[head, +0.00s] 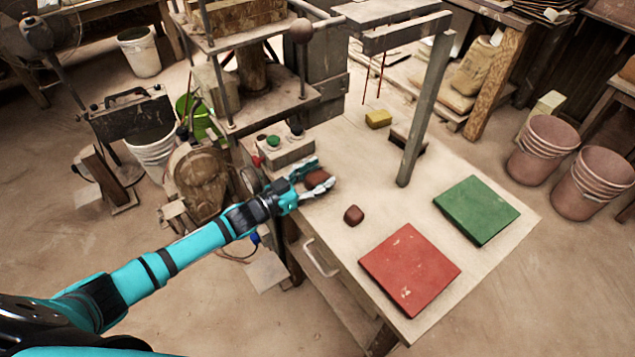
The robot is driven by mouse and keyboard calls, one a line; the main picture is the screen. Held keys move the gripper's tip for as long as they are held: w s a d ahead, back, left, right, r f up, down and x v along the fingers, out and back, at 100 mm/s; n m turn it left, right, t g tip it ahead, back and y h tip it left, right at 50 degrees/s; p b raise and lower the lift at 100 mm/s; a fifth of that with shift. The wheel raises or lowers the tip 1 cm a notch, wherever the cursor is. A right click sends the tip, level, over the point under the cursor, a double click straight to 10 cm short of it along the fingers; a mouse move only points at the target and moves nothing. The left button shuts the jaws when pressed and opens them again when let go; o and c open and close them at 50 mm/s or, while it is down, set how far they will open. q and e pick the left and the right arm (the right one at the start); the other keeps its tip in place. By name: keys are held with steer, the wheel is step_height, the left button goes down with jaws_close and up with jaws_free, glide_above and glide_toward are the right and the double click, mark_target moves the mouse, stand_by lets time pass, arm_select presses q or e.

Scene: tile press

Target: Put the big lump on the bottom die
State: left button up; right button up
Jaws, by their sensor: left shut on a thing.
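My left gripper (319,177) reaches in from the left over the near-left part of the table (375,180). It is shut on a reddish-brown lump (316,178), which its fingers partly cover. A smaller dark-brown lump (353,215) lies on the table to the right of the gripper, apart from it. A press (265,106) with upright rods stands behind and left of the gripper. I cannot clearly make out the bottom die in it. My right gripper is not in view.
A red board (410,268) and a green board (477,210) lie on the table's right part. A button box (287,152) sits just behind the gripper. A grey post frame (425,110) stands on the table near a yellow block (378,118). Buckets (545,150) stand on the floor at right.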

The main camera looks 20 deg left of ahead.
arm_select(q)
steer(key=c, duration=0.6)
steer(key=shift+o, duration=0.2)
steer(key=shift+r, duration=0.5)
steer(key=shift+s+d+r+b, duration=0.1)
steer(key=shift+s+r+b, duration=0.15)
steer(key=shift+r, duration=0.35)
steer(key=shift+s+d+r+b, duration=0.1)
steer(key=shift+s+r, duration=0.1)
steer(key=shift+r, duration=0.4)
steer(key=s+d+r+b, duration=0.1)
steer(key=s+d, duration=0.1)
steer(key=s, duration=0.5)
steer(key=s+d+r+b, duration=0.1)
steer(key=s+d, duration=0.1)
steer(key=s, duration=0.5)
steer(key=s+a+r+n+t+y, duration=0.3)
steer(key=s+a+n+y, duration=0.3)
steer(key=y, duration=0.4)
steer(key=shift+s+a+n+y, duration=0.3)
steer(key=shift+s+a+n, duration=0.1)
steer(key=shift+s+n, duration=0.25)
